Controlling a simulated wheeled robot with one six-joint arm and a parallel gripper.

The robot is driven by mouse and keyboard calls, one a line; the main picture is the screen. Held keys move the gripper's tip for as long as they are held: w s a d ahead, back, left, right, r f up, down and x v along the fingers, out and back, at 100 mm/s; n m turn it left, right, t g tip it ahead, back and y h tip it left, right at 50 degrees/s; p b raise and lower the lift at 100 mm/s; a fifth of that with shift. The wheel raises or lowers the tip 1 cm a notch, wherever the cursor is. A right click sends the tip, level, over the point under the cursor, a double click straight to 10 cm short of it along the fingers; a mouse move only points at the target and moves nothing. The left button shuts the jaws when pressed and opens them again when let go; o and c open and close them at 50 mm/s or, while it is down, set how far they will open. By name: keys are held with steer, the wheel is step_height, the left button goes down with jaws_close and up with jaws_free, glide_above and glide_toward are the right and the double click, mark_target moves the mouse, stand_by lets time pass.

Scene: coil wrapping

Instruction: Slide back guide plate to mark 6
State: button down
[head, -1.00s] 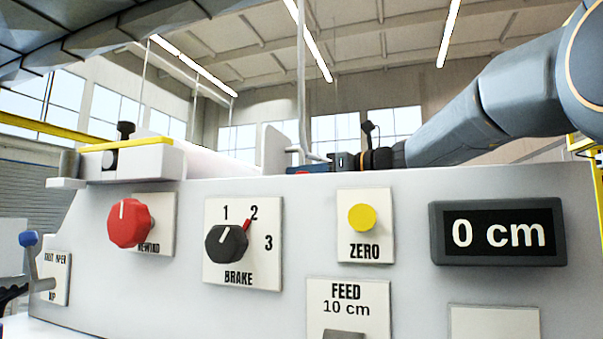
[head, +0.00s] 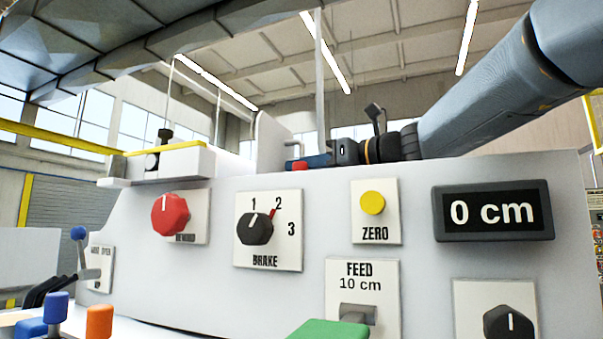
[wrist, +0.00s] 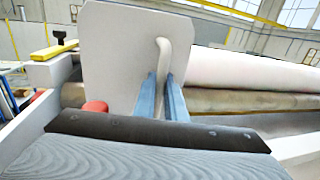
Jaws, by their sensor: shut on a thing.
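The guide plate is a pale upright sheet with rounded corners, in the wrist view (wrist: 115,55) and edge-on above the machine's front panel in the head view (head: 270,143). A bent light-grey handle (wrist: 162,52) stands at its face. My gripper (wrist: 163,98) is shut on this handle, one blue-grey finger on each side. In the head view my gripper (head: 303,163) reaches in from the right behind the panel's top edge, partly hidden. The scale and mark 6 are not visible in either view.
A pale roll (wrist: 250,72) lies right of the plate. A block with a yellow bar (head: 180,155) sits at the panel's top left. The front panel carries a red knob (head: 170,213), a brake dial (head: 255,228), a yellow zero button (head: 372,203) and a display (head: 493,212) reading 0 cm.

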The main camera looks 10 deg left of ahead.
steer(key=shift+s+a, duration=0.1)
steer(key=shift+s, duration=0.1)
steer(key=c, duration=1.8)
jaws_free()
steer(key=shift+s, duration=0.15)
steer(key=b+v, duration=0.3)
steer(key=v, duration=0.4)
steer(key=shift+s+d, duration=0.1)
steer(key=shift+d, duration=0.3)
steer(key=shift+r, duration=0.1)
